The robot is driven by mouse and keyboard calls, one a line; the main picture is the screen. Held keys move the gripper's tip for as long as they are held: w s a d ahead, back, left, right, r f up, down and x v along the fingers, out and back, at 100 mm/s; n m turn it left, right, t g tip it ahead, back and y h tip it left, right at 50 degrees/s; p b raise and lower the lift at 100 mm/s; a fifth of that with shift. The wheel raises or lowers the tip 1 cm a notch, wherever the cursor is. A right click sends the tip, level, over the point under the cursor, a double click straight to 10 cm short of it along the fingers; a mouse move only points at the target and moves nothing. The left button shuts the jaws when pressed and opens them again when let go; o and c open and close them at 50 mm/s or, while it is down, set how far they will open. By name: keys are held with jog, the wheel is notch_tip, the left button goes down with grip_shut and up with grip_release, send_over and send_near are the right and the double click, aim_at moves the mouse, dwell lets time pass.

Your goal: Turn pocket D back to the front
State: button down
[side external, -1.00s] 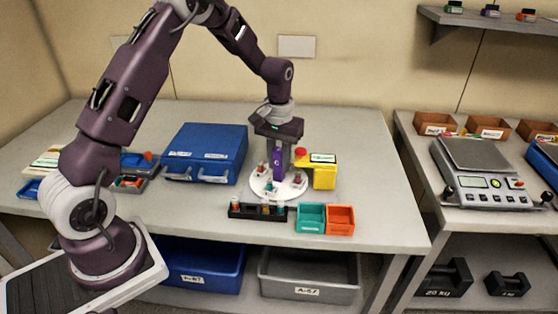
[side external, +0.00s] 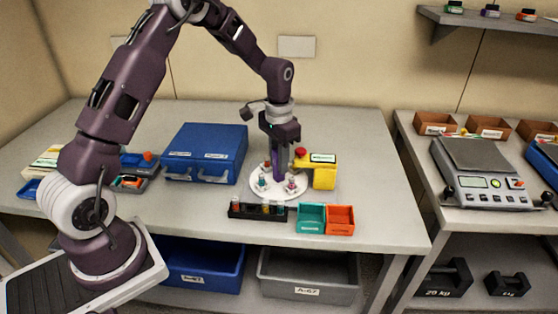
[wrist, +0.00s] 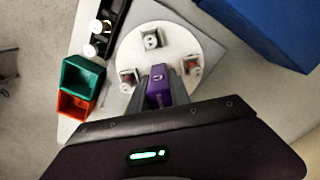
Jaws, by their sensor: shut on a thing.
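A white round turntable (side external: 257,186) stands on the table, with small vial pockets around its rim. My gripper (side external: 279,156) points down from above and is shut on the purple block, one finger on each side in the wrist view (wrist: 161,92). Vials stand at the turntable's front left (side external: 262,183) and front right (side external: 291,185). In the wrist view, pockets show at the top, left and right; the near side is hidden. I cannot read which pocket is D.
A yellow box with a red button (side external: 325,177) stands close on the right. A black vial rack (side external: 243,211), a teal bin (side external: 310,218) and an orange bin (side external: 340,219) stand in front. A blue case (side external: 205,154) is at the left. The table's right part is clear.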

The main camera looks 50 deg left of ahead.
jog(key=shift+r+m, duration=0.1)
jog(key=shift+m, duration=4.2)
jog(key=c, duration=1.5)
grip_release()
notch_tip(320, 180, up, 7)
jog(key=shift+r, duration=0.1)
